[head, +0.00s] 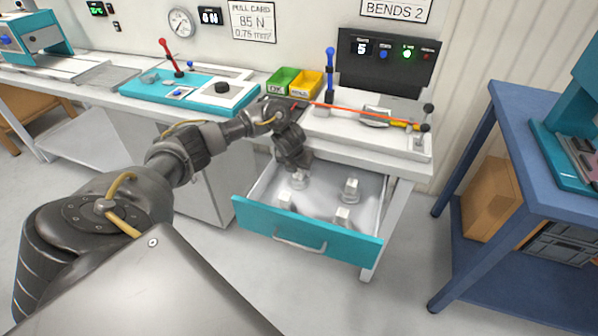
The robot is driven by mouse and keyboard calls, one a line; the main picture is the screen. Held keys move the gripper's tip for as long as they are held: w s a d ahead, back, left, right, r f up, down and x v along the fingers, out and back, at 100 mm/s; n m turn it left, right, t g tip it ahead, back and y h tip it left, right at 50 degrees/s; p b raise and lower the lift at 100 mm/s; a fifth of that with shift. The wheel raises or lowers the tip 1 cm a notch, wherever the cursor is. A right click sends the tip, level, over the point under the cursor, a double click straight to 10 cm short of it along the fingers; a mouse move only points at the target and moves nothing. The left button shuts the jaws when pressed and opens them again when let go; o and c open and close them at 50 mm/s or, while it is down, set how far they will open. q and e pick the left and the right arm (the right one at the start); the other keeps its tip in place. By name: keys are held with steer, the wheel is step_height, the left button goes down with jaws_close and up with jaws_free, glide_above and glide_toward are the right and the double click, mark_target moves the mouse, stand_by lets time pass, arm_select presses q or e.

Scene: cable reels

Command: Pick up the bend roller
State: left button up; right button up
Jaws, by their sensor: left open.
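An open drawer (318,240) with a teal front stands out under the bench. Several small pale metal pieces that look like rollers stand on its floor: one at the back left (299,180), one at the back right (351,190), one at the front left (286,201) and one at the front right (342,216). I cannot tell which of them is the bend roller. My left gripper (301,167) points down into the back left of the drawer, just over the back left piece. It is open; its fingertips are small and I cannot tell if they touch the piece. My right gripper is out of view.
On the bench above are a bending fixture (385,139) with an orange cable, green (281,80) and yellow (305,83) bins, and a teal lever device (190,92). A blue shelf table (520,97) stands at the right. The floor between is clear.

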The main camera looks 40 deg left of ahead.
mark_target(299, 170)
arm_select(q)
steer(key=shift+w+f, duration=0.25)
steer(key=shift+f, duration=0.4)
steer(key=shift+c, duration=0.6)
steer(key=c, duration=1.1)
steer(key=shift+r, duration=0.15)
steer(key=shift+r, duration=0.2)
steer(key=v, duration=0.3)
steer(key=shift+w+r, duration=0.3)
steer(key=shift+r, duration=0.1)
steer(key=s+d+r+p, duration=0.2)
steer(key=s+r, duration=0.1)
steer(key=s, duration=0.1)
steer(key=s+d+r+p, duration=0.1)
steer(key=s+r+p, duration=0.2)
steer(key=s, duration=0.1)
steer(key=s+d+r+p, duration=0.2)
steer(key=s, duration=0.2)
steer(key=shift+d+r+p, duration=0.3)
steer(key=shift+r+p, duration=0.05)
steer(key=shift+r, duration=0.05)
